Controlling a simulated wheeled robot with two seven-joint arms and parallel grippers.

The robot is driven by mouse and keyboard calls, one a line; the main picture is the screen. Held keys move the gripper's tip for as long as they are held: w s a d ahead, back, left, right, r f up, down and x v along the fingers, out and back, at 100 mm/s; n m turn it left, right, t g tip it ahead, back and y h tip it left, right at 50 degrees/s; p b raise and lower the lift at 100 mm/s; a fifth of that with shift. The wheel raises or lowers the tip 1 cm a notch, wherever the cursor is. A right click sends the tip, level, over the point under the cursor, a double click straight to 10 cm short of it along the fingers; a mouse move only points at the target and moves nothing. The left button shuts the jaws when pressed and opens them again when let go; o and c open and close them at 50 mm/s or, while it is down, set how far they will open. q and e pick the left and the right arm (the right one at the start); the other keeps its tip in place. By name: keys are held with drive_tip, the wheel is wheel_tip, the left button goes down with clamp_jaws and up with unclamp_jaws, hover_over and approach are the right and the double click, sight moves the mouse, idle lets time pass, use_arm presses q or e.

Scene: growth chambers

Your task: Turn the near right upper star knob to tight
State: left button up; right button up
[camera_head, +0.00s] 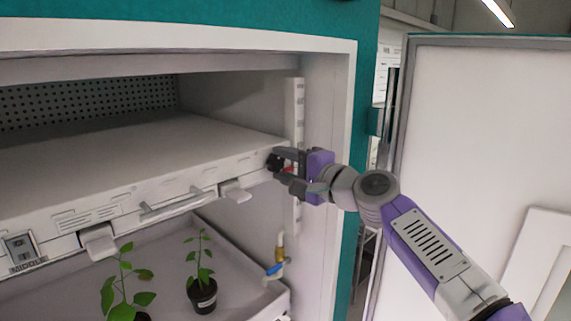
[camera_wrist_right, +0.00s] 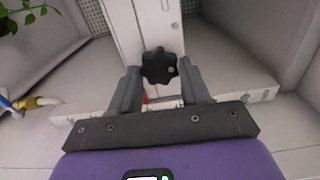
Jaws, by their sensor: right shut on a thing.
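The black star knob (camera_head: 274,162) sits at the right end of the white shelf unit (camera_head: 110,160), beside the upright slotted rail (camera_head: 298,110). My right gripper (camera_head: 283,170) reaches it from the right. In the right wrist view the star knob (camera_wrist_right: 159,66) lies between the two fingertips of my right gripper (camera_wrist_right: 160,80), which are closed on its sides. A small red mark shows just behind the knob, partly hidden by a finger. My left gripper is in neither view.
Two potted plants (camera_head: 203,294) stand in the tray below the shelf. A brass valve with a blue handle (camera_head: 274,269) is on the inner right wall. The open chamber door (camera_head: 480,130) stands to the right of my arm.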

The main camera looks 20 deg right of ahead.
idle(0.3)
drive_tip(key=o, duration=1.1)
drive_tip(key=shift+c, duration=0.2)
drive_tip(key=b+v, duration=0.2)
drive_tip(key=v, duration=0.5)
drive_tip(key=shift+s, duration=0.3)
